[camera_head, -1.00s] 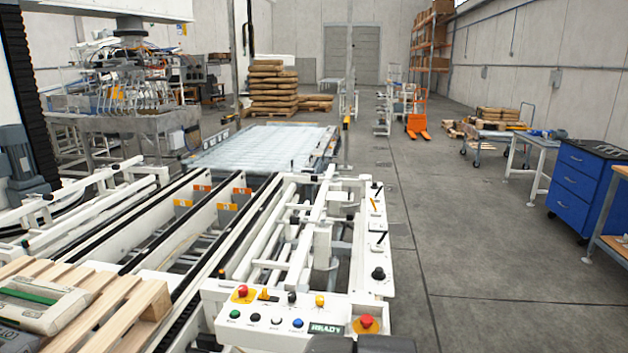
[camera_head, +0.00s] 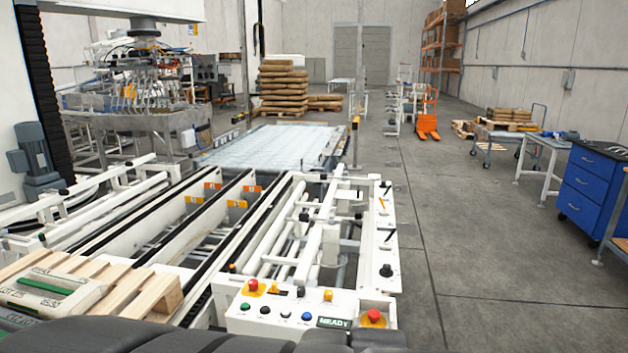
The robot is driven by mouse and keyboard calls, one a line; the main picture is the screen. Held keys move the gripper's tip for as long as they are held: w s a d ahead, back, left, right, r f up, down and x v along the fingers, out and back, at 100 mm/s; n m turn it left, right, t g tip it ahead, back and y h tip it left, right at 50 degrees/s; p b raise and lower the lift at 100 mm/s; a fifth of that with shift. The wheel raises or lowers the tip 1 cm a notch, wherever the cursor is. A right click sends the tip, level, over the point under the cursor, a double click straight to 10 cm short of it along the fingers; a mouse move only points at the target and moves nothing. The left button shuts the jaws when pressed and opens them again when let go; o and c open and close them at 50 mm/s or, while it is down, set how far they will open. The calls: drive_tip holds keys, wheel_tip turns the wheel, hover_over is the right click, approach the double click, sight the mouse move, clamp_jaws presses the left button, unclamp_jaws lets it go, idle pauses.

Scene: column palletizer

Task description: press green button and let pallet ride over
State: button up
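The green button (camera_head: 245,306) is at the left end of the row on the white control panel (camera_head: 262,325), at the bottom centre. Black, white and blue buttons sit to its right. The wooden pallet (camera_head: 152,293) is at the lower left, on the near end of the conveyor, with light printed sacks (camera_head: 50,290) on it. The far roller bed (camera_head: 275,147) is empty. Dark grey parts of my arm cross the bottom edge, below the panel. My gripper's fingers do not show, and nothing touches the green button.
Red mushroom buttons sit on yellow bases on the panel, at left (camera_head: 253,286) and right (camera_head: 373,318). Black-edged conveyor rails (camera_head: 225,235) run away from the pallet. Open floor (camera_head: 480,260) lies to the right, before a blue drawer cabinet (camera_head: 590,192).

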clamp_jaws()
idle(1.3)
